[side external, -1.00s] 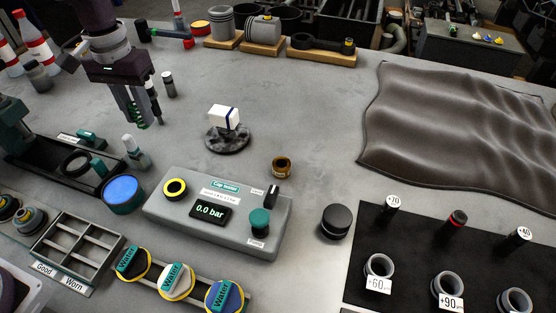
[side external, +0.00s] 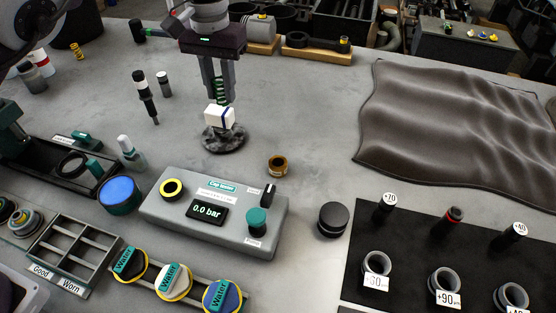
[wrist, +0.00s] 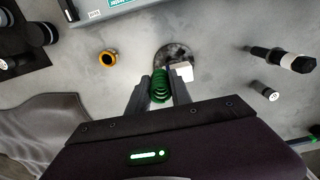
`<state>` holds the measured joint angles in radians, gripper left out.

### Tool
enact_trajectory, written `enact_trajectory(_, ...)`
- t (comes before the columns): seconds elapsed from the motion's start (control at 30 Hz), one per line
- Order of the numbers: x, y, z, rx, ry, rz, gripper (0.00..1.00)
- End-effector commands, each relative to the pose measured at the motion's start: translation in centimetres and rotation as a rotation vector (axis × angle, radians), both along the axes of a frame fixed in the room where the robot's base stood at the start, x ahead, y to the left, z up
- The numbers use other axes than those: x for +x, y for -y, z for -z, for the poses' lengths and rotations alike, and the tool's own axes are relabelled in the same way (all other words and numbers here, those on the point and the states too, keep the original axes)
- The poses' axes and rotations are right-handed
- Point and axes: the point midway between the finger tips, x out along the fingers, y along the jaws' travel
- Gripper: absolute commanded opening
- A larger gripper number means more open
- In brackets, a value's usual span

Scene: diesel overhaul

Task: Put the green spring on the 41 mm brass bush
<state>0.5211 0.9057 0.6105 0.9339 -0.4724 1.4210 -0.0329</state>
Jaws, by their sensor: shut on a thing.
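The green spring (side external: 220,88) is held between the fingers of my gripper (side external: 219,97), which is shut on it. In the side view it appears just above and behind the white box with a blue stripe (side external: 219,117); the exact gap is unclear. The wrist view shows the green spring (wrist: 160,86) between the fingertips of my gripper (wrist: 158,88). The brass bush (side external: 277,166), a short ring with a dark opening, stands on the bench to the right of and nearer than the gripper. It also shows in the wrist view (wrist: 107,58). No size mark is readable on it.
The white box rests on a dark round plate (side external: 225,142). The cap tester (side external: 215,212) lies just in front of the brass bush. A black round cap (side external: 333,220) stands to its right. Bench right of the bush is clear up to the brown cloth (side external: 445,125).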

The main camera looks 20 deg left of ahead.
Motion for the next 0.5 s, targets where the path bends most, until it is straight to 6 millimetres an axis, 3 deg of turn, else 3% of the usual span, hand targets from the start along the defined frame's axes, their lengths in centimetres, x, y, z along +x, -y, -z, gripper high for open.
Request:
enact_trajectory(0.1,0.0,5.4,0.0,0.005,0.001,0.092,0.00)
enact_trajectory(0.23,-1.7,10.3,0.2,0.003,0.000,0.195,0.00)
enact_trajectory(0.37,-3.0,12.5,0.5,-0.001,0.000,0.248,0.00)
enact_trajectory(0.5,-3.4,12.9,2.9,-0.001,-0.004,0.258,0.00)
